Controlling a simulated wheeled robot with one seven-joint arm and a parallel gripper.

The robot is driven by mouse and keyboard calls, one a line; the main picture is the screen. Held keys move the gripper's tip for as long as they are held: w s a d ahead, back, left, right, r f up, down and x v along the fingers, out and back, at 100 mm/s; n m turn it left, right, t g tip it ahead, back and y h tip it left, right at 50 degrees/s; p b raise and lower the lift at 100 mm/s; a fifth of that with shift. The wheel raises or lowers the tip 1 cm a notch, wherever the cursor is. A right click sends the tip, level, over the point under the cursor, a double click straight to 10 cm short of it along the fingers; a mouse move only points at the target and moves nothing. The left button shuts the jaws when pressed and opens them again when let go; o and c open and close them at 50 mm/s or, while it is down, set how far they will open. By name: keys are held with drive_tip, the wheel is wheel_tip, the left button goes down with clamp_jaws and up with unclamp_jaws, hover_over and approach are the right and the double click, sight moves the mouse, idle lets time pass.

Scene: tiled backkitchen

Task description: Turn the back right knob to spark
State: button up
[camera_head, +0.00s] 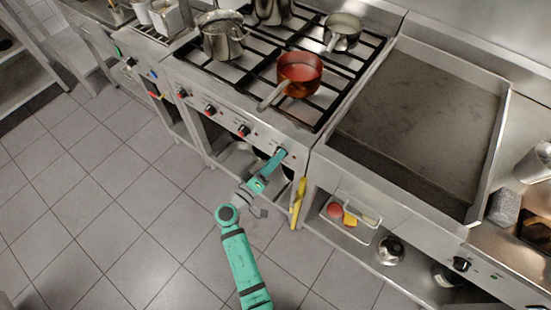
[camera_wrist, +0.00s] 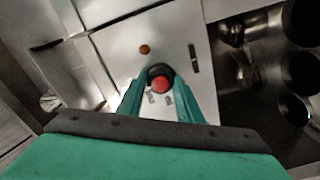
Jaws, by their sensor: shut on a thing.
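My green gripper (camera_head: 279,154) reaches the stove's front panel (camera_head: 228,122) at its right end. There its fingers are shut on the rightmost stove knob, which they mostly hide in the head view. In the wrist view the knob (camera_wrist: 161,83), black with a red face, sits between the two fingers (camera_wrist: 160,90). Three more knobs, black and red, stand in a row to the left: the far left one (camera_head: 182,93), the second (camera_head: 210,110) and the third (camera_head: 244,131). Which way the gripped knob's mark points is too small to tell.
On the burner grates stand a red pan (camera_head: 300,72), its handle over the front edge, and a steel pot (camera_head: 223,40). A yellow object (camera_head: 298,203) hangs just right of my gripper. A flat griddle (camera_head: 420,115) is at the right. The tiled floor (camera_head: 120,200) in front is clear.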

drive_tip(key=n, duration=0.6)
drive_tip(key=shift+s, duration=0.1)
drive_tip(key=shift+n, duration=0.3)
drive_tip(key=shift+f, duration=0.1)
idle(0.3)
drive_tip(key=o, duration=1)
drive_tip(key=shift+o, duration=0.2)
drive_tip(key=v, duration=1.1)
drive_tip(key=shift+d, duration=0.1)
